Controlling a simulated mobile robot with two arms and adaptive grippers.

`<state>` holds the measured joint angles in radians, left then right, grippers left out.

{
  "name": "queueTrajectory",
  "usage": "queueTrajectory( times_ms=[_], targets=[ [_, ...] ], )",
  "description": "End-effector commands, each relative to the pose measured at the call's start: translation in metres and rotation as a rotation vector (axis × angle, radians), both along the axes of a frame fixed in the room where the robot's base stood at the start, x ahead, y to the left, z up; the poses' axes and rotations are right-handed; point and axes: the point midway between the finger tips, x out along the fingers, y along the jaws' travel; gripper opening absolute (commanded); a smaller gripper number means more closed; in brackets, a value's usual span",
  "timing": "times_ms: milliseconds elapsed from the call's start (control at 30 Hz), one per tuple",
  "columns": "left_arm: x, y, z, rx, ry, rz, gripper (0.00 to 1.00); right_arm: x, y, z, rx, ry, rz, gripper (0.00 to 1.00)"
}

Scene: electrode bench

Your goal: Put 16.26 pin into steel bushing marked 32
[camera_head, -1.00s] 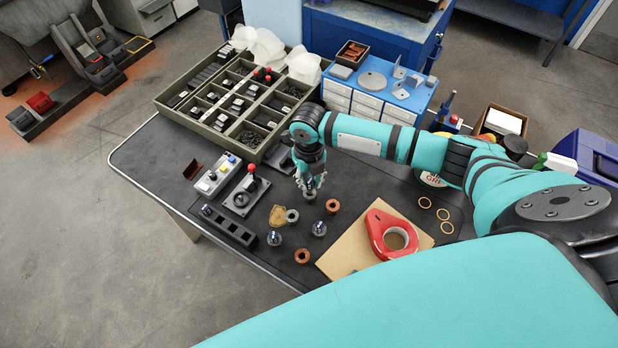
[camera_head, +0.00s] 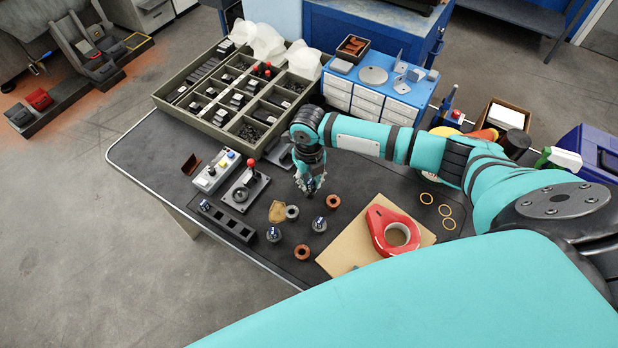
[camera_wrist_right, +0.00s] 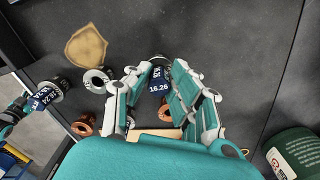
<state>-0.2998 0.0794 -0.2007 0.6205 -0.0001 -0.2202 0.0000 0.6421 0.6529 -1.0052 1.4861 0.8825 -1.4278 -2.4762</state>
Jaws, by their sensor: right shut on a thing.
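My right gripper (camera_head: 310,188) is shut on a blue-labelled pin; in the right wrist view the label of the 16.26 pin (camera_wrist_right: 158,88) reads "16.26" between the fingers. I cannot tell exactly how far it is above the mat. A grey steel bushing (camera_head: 292,212) stands left of and nearer than the gripper; it also shows in the right wrist view (camera_wrist_right: 95,80), its marking unreadable. Another blue-labelled pin (camera_head: 273,234), reading 16.24 in the right wrist view (camera_wrist_right: 42,98), stands at the left. A third pin (camera_head: 319,228) stands nearer me. My left gripper is not in view.
Copper bushings (camera_head: 333,201) stand right of the gripper and near the front (camera_head: 302,252). A tan shield-shaped piece (camera_head: 277,213) lies beside the steel bushing. A black slotted block (camera_head: 228,222) is left. A red tape dispenser (camera_head: 378,225) sits on cardboard (camera_head: 340,262). A compartment tray (camera_head: 200,122) stands behind.

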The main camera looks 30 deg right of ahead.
Motion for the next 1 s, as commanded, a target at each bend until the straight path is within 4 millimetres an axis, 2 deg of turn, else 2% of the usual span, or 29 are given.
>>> queueTrajectory(
  times_ms=[567,600,767,800,1000],
  targets=[
    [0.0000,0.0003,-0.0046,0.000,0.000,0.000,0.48,0.0000,0.0002,-0.0082,0.000,0.000,0.001,0.00],
    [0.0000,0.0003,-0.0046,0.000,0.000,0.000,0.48,0.0000,0.0002,-0.0082,0.000,0.000,0.001,0.23],
    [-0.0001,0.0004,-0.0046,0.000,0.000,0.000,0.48,0.0000,0.0002,-0.0081,0.000,0.000,0.000,0.44],
    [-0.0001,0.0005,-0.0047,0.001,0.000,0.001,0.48,0.0000,0.0002,-0.0082,0.000,0.000,0.000,0.47],
    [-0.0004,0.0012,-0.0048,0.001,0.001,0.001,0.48,-0.0002,0.0001,-0.0084,0.000,0.000,0.000,0.47]
  ],
)
